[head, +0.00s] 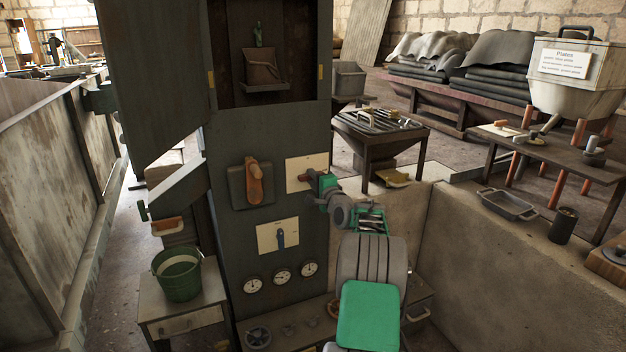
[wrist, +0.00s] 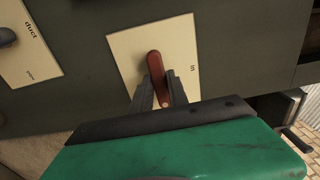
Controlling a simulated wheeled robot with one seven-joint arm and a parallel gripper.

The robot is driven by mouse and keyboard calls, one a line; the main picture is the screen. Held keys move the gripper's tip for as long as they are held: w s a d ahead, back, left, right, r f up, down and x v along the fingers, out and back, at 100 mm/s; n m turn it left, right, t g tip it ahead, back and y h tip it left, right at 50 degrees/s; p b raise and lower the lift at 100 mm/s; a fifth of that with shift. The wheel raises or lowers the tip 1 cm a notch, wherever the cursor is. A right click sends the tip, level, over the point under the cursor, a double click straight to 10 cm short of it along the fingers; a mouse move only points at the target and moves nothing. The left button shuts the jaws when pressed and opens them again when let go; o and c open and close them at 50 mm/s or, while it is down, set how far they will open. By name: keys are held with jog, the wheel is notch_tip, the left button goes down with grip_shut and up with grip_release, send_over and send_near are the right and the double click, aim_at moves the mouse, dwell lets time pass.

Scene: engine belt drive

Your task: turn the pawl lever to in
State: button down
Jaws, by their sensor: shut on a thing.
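The pawl lever (wrist: 155,66) is a red-brown handle on a cream plate (wrist: 124,54) in the wrist view. The word "in" is printed at the plate's right side. The lever runs nearly along the plate's length, with its free end toward my gripper. My gripper (wrist: 160,88) is shut on the lever, one dark finger on each side. In the head view the plate (head: 293,162) is on the dark cabinet's right side, and the lever (head: 302,177) shows at its middle, partly hidden by my green and grey gripper (head: 311,178).
A larger orange-brown handle (head: 254,182) is on the cabinet (head: 225,135) to the left. An open cabinet door (head: 155,70) hangs at upper left. A green bucket (head: 178,285) stands lower left.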

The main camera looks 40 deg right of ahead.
jog(key=shift+f, duration=0.1)
jog(key=shift+n+b, duration=6.55)
jog(key=shift+n, duration=2.35)
jog(key=c, duration=1.3)
grip_release()
jog(key=p+v, duration=0.1)
jog(key=v, duration=0.6)
jog(key=shift+s+a, duration=0.15)
jog(key=shift+s, duration=0.25)
